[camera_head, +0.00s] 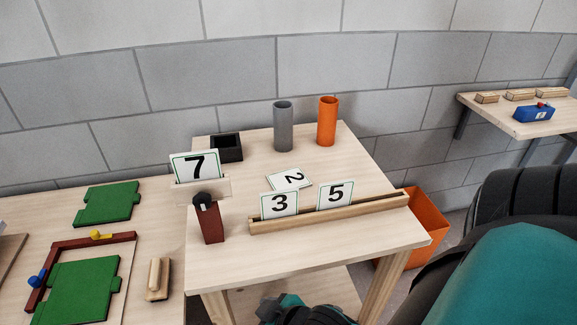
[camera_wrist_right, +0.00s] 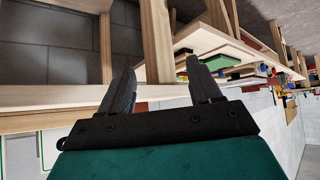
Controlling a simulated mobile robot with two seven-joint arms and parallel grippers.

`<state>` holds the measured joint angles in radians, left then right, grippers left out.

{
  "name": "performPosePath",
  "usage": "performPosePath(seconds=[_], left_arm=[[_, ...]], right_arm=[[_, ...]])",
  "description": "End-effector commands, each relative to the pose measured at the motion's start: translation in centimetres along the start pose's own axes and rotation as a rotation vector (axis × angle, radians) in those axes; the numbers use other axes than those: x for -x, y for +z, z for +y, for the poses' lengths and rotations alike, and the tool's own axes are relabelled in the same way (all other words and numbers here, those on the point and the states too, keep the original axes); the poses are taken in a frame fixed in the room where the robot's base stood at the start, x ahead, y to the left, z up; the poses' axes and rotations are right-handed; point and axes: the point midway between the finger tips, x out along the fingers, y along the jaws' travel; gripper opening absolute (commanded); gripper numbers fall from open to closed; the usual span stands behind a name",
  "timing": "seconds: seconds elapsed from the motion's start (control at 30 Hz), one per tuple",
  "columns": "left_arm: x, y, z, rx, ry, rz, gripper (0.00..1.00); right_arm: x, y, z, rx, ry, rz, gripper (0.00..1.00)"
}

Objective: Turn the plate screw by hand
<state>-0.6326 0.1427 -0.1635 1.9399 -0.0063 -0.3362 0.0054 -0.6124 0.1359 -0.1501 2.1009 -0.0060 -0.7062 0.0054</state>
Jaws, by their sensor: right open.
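A dark red post (camera_head: 210,223) stands on the small table, left of its middle, with a black knob (camera_head: 203,199) at its top, which looks like the plate screw. Just behind it a white plate marked 7 (camera_head: 195,167) stands upright in a pale wooden holder (camera_head: 203,190). How tight the screw is cannot be told. My right gripper shows only partly at the bottom edge of the head view, low before the table. In the right wrist view this gripper (camera_wrist_right: 160,66) has its fingers apart with nothing between them. My left gripper is in neither view.
A wooden rail (camera_head: 330,213) holds plates 3 (camera_head: 279,205) and 5 (camera_head: 335,195); plate 2 (camera_head: 290,179) is behind it. Grey (camera_head: 283,127) and orange (camera_head: 327,122) tubes and a black box (camera_head: 226,148) stand at the back. An orange bin (camera_head: 428,222) is right.

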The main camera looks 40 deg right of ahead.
Motion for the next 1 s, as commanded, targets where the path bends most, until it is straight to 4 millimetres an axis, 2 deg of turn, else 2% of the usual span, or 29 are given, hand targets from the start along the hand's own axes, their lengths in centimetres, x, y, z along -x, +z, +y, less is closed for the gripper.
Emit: performPosePath(seconds=[0.7,1.0], left_arm=[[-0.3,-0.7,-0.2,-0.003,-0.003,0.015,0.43],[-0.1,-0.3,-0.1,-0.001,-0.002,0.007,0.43]], right_arm=[[7.5,-0.2,0.9,-0.018,0.02,-0.366,0.63],[9.0,0.0,1.0,-0.021,0.022,-0.423,0.63]])
